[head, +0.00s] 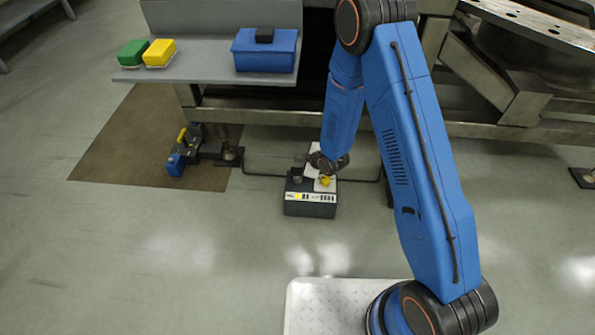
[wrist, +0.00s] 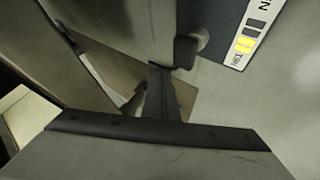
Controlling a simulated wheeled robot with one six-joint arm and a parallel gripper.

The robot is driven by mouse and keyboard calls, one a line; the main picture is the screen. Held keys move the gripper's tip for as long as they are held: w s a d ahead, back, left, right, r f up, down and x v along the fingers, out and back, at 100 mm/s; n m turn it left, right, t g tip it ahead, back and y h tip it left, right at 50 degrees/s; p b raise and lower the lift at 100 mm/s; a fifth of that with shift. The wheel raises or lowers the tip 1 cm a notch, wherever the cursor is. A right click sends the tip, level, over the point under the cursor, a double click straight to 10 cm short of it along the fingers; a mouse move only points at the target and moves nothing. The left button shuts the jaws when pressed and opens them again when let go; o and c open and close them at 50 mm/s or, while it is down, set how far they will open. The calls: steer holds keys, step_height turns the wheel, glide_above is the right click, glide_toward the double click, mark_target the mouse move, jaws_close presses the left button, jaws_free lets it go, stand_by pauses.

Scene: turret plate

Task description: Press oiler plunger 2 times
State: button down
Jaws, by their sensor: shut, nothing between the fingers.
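The oiler (head: 310,208) is a dark box with a label on its front. It stands on the floor below the machine frame. A yellow knob (head: 325,181) shows on its top, right by my gripper; I cannot tell for sure that it is the plunger. My gripper (head: 322,168) points down over the oiler, shut and empty. In the wrist view my gripper's dark fingers (wrist: 158,75) are together. The oiler's label (wrist: 246,35) shows at the upper right there. I cannot tell whether the fingertips touch the oiler.
A grey shelf (head: 205,62) holds a green block (head: 132,53), a yellow block (head: 159,53) and a blue box (head: 264,50). A blue and black pedal-like unit (head: 182,158) stands on a brown mat (head: 105,150). Dark piping runs beside the oiler. The floor in front is clear.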

steer(key=shift+r, duration=0.9)
steer(key=d+r+m+h, duration=0.1)
steer(key=d+r+m, duration=0.1)
steer(key=d+r, duration=0.45)
steer(key=d+r+m+h, duration=0.2)
steer(key=d+r, duration=0.2)
steer(key=r, duration=0.6)
steer(key=s+d+r+m+h, duration=0.1)
steer(key=s+d+r+m, duration=0.15)
steer(key=d+r, duration=0.35)
steer(key=s+d+r+m+h, duration=0.15)
steer(key=s+d+r, duration=0.25)
steer(key=r, duration=0.4)
steer(key=s+d+r+m+g, duration=0.1)
steer(key=s+d+r+m, duration=0.1)
steer(key=s+d+r, duration=0.4)
steer(key=s+d+r+m, duration=0.2)
steer(key=s+r+m, duration=0.1)
steer(key=s, duration=0.4)
steer(key=s+d+r+m, duration=0.1)
steer(key=s+r+m, duration=0.1)
steer(key=s, duration=0.7)
steer(key=s+d+r+m+g, duration=0.1)
steer(key=s+d+r+m, duration=0.1)
steer(key=s, duration=0.8)
steer(key=shift+s+r, duration=0.15)
steer(key=shift+s, duration=0.05)
